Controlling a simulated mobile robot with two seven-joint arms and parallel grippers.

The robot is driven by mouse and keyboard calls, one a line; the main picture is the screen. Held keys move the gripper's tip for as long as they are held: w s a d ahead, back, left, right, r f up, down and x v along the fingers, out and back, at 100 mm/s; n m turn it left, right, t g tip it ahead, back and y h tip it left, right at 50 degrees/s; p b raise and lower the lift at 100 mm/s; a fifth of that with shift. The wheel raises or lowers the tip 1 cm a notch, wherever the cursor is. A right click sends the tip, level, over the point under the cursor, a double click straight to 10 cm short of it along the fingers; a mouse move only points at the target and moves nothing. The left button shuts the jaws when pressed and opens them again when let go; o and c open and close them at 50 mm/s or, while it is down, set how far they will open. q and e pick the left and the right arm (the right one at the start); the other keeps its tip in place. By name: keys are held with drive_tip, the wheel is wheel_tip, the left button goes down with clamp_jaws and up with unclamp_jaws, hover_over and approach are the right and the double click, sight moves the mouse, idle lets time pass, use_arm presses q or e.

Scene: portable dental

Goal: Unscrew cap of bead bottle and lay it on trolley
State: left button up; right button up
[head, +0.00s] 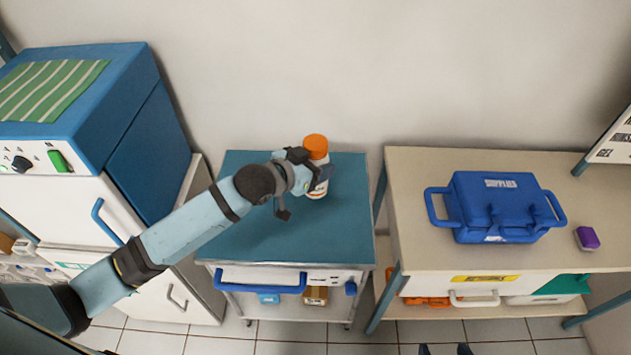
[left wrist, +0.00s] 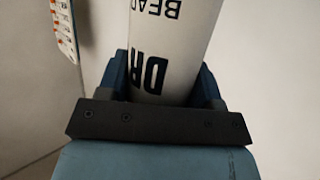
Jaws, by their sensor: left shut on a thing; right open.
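The bead bottle (head: 317,190) is white with dark lettering, and its orange cap (head: 316,146) is on top. It is upright over the back right of the blue trolley top (head: 265,235); I cannot tell if its base touches. My left gripper (head: 318,176) is shut around the bottle's body, below the cap. The left wrist view shows the white bottle (left wrist: 172,45) between the fingers, its cap out of frame. My right gripper (head: 445,350) shows only as dark fingertips, apart and empty, at the bottom edge.
A blue supplies case (head: 497,205) and a purple block (head: 587,238) sit on the beige table (head: 410,175) at right. A blue and white cabinet (head: 150,150) stands at left. The front and left of the trolley top are clear.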

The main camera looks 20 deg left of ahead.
use_arm(q)
drive_tip(key=shift+r, duration=1.05)
drive_tip(key=o, duration=0.7)
drive_tip(key=c, duration=0.8)
